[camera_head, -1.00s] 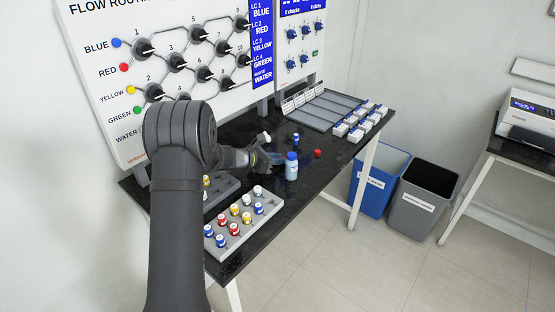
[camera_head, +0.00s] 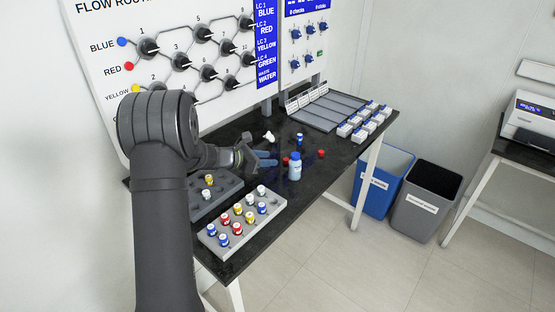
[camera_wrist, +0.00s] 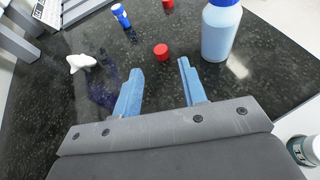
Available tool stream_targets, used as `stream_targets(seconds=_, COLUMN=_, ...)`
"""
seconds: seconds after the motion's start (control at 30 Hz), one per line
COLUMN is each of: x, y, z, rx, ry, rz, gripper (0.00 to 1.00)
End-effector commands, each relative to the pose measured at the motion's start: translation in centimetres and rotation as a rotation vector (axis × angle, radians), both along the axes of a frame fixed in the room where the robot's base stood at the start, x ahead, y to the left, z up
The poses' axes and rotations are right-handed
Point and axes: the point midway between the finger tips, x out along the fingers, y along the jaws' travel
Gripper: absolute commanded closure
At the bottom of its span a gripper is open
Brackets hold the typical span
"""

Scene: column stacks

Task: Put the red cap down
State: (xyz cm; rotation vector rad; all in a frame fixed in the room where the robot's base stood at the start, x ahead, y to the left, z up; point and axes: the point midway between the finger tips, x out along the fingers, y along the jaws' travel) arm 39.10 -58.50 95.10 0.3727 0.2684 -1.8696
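One red cap (camera_head: 285,160) rests on the black bench left of the bottle, just beyond my fingertips. In the wrist view this cap (camera_wrist: 161,51) lies apart from both fingers, slightly ahead of the gap. My gripper (camera_wrist: 160,66) is open and empty, its blue fingers spread low over the bench; it also shows in the head view (camera_head: 268,158). A second red cap (camera_head: 321,154) lies right of the bottle in the head view and at the top edge of the wrist view (camera_wrist: 168,3).
A bottle with a blue cap (camera_head: 294,170) stands close by the near red cap. A blue-capped vial (camera_wrist: 120,14) and a crumpled white item (camera_wrist: 80,62) are farther back. A grey vial rack (camera_head: 228,251) sits at the front. Bins (camera_head: 425,200) stand beyond the bench.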

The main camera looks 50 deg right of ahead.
Motion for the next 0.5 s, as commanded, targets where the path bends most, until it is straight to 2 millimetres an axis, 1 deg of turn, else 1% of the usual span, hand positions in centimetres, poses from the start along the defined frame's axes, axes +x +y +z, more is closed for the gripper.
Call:
stream_targets(seconds=0.03, x=0.5, y=1.1, z=0.5, rx=-0.001, ry=0.000, rz=0.004, gripper=0.62)
stream_targets(seconds=0.2, x=1.3, y=3.5, z=1.6, rx=-0.001, ry=0.000, rz=0.001, gripper=0.62)
stream_targets(seconds=0.27, x=1.4, y=4.1, z=1.8, rx=-0.001, ry=0.000, rz=0.001, gripper=0.62)
stream_targets(seconds=0.33, x=1.6, y=4.5, z=2.0, rx=0.000, ry=0.000, rz=0.001, gripper=0.55)
stream_targets(seconds=0.5, x=1.6, y=4.8, z=2.1, rx=0.000, ry=0.000, rz=-0.001, gripper=0.55)
